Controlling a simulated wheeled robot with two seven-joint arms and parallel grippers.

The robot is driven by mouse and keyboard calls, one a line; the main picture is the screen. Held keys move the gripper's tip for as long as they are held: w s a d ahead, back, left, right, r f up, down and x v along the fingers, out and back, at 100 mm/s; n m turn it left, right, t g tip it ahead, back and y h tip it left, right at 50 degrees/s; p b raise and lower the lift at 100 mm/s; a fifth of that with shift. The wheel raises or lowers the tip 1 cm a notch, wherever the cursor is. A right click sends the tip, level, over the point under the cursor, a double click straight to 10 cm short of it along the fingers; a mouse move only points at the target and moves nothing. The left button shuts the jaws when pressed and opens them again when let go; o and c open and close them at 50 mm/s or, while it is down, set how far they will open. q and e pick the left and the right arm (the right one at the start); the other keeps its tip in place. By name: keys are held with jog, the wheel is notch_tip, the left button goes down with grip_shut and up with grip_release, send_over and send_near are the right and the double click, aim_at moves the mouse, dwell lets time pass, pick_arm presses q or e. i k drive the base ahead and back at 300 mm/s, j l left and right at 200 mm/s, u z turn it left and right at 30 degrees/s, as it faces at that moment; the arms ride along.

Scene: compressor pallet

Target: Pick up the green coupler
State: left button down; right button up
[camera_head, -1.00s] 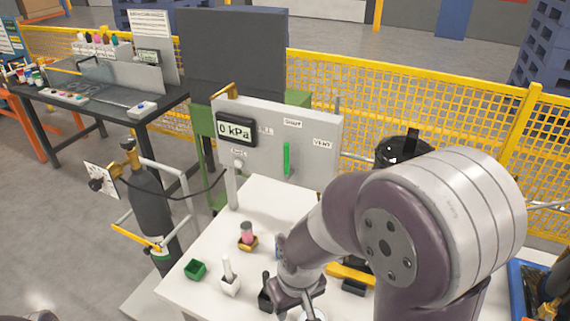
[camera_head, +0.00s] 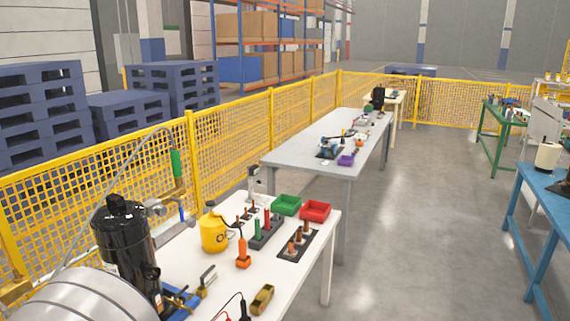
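Two green pieces could be the coupler, and I cannot tell which it is. A green sleeve (camera_head: 176,163) hangs upright by the end of a grey hose, beside the yellow fence. A short green upright piece (camera_head: 257,229) stands in a dark rack (camera_head: 266,236) on the white table, near red upright pieces. Neither of my grippers shows in the head view. Only a rounded pale link of my arm fills the bottom left corner.
A black cylindrical tank (camera_head: 125,240) stands left of the white table (camera_head: 207,255). A yellow can (camera_head: 214,232), green bin (camera_head: 286,205), red bin (camera_head: 315,211) and orange tool (camera_head: 243,252) crowd the table. A grey table (camera_head: 290,151) stands behind. Open floor lies right.

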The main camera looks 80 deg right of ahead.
aim_at(175, 154)
jog(key=z, duration=2.15)
jog(key=i+l, duration=0.35)
